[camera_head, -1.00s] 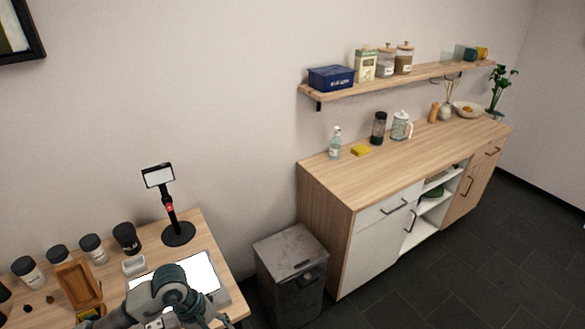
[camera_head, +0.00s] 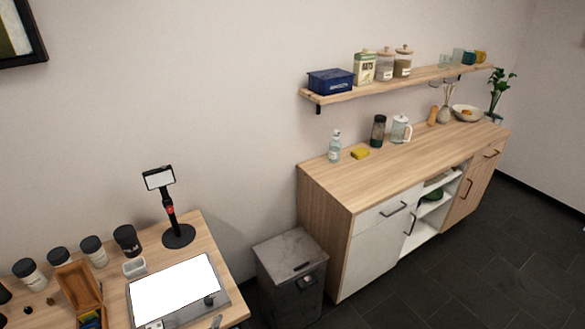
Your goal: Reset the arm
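Neither of my grippers shows in the head view now, and no arm link is clearly visible. The tripod (camera_head: 172,209) stands upright on its round black base at the back right of the wooden table (camera_head: 205,238). It holds a phone-like device with a pale screen (camera_head: 158,178). A flat panel with a bright white top (camera_head: 176,289) lies on the table in front of the tripod, now in full view except for its lowest edge.
Several black-lidded jars (camera_head: 94,251), a small white container (camera_head: 134,267) and a wooden box (camera_head: 80,287) stand on the table's left. A grey bin (camera_head: 291,275) stands right of the table, beside a wooden cabinet (camera_head: 330,200). A shelf (camera_head: 400,82) hangs above the cabinet.

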